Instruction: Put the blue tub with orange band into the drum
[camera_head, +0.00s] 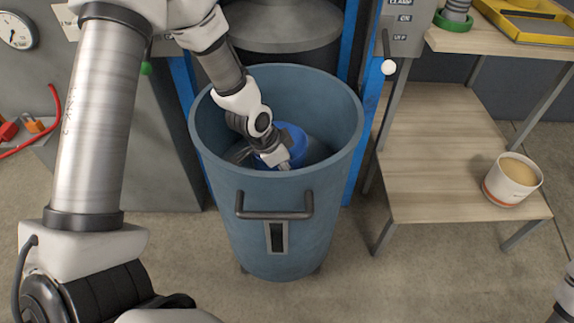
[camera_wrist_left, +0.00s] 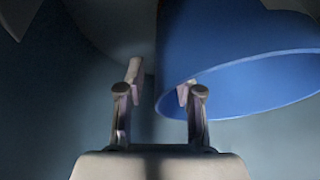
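The blue tub (camera_head: 292,138) is down inside the grey-blue drum (camera_head: 266,219), partly hidden by my left gripper. Its smooth blue side and round rim show in the left wrist view (camera_wrist_left: 240,80); it looks tilted there, and no orange band is visible. My left gripper (camera_head: 272,163) reaches down into the drum beside the tub. In the left wrist view its fingertips (camera_wrist_left: 160,82) are apart, with the right one overlapping the tub near its rim and the left one clear of it. I see no grip on the tub. My right gripper is not in view.
A white tub with an orange band (camera_head: 512,180) and tan contents stands on the lower wooden shelf (camera_head: 440,150) at right. A yellow tray (camera_head: 530,18) lies on the upper shelf. The drum has a raised wall and a front handle (camera_head: 274,214). A blue-framed machine stands behind it.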

